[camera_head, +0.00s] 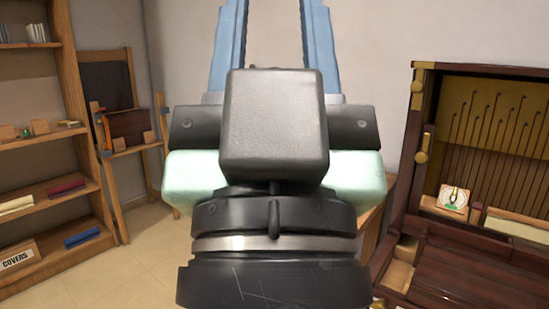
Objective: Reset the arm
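My gripper (272,22) fills the upper middle of the head view, close to the camera. Its two blue fingers point upward and stand well apart, with bare wall showing between them. The fingertips run out of the top of the frame. Nothing shows between the visible parts of the fingers. The black wrist and pale green hand body below hide the middle of the room. At the right stands a dark wooden piano cabinet (415,140) with its front open, showing a gold panel with rows of thin dark hooked parts.
A wooden shelf (50,194) at the left holds books, folded cloths and a "COVERS" label (18,259). A wooden stand (128,148) leans near the back wall. Tiled floor (120,270) between shelf and arm is clear.

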